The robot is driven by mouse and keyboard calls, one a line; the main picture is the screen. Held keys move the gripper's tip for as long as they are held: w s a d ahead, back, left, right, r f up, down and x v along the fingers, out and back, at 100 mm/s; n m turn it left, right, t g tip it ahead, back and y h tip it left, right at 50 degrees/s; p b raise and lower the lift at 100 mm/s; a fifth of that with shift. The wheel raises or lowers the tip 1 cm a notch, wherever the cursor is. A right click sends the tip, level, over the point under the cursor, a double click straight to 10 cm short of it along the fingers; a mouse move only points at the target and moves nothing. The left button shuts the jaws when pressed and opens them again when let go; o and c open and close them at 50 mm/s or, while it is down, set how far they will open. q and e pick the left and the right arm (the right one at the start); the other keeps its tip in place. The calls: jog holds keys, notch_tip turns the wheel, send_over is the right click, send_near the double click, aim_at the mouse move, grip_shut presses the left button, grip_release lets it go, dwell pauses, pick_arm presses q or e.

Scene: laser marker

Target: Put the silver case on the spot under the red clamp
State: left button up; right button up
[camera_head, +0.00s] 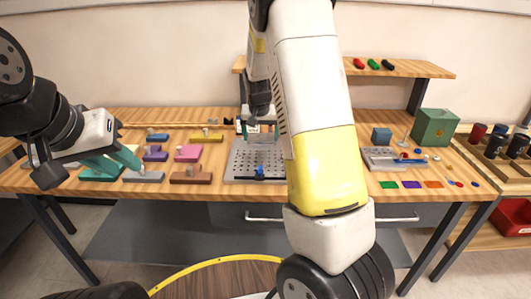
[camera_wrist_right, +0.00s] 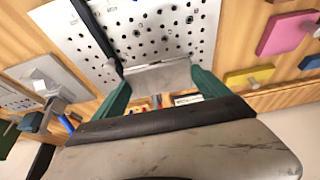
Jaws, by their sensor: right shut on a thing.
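My right gripper (camera_wrist_right: 160,80) is shut on a flat silver piece, which looks like the silver case (camera_wrist_right: 158,78). In the head view the right gripper (camera_head: 263,132) is above the back part of the perforated grey plate (camera_head: 240,165); the case is hard to make out there. The plate also shows in the wrist view (camera_wrist_right: 190,18). A small red bit (camera_wrist_right: 158,100) shows just past the gripper; I cannot tell whether it is the red clamp. A small blue part (camera_head: 260,171) is on the plate's front. My left gripper (camera_head: 118,167) is open and empty-looking at the table's left.
Several coloured blocks with knobs, such as a pink one (camera_head: 188,153) and a brown one (camera_head: 190,177), lie left of the plate. A grey fixture (camera_head: 382,158) and a green box (camera_head: 435,127) stand at right. My right arm hides the middle.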

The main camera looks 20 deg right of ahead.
aim_at(261, 159)
notch_tip(261, 159, down, 8)
jog(key=shift+f, duration=0.2)
dwell(0.3)
jog(key=o, duration=1)
jog(key=shift+f, duration=0.15)
jog(key=shift+o, duration=1.2)
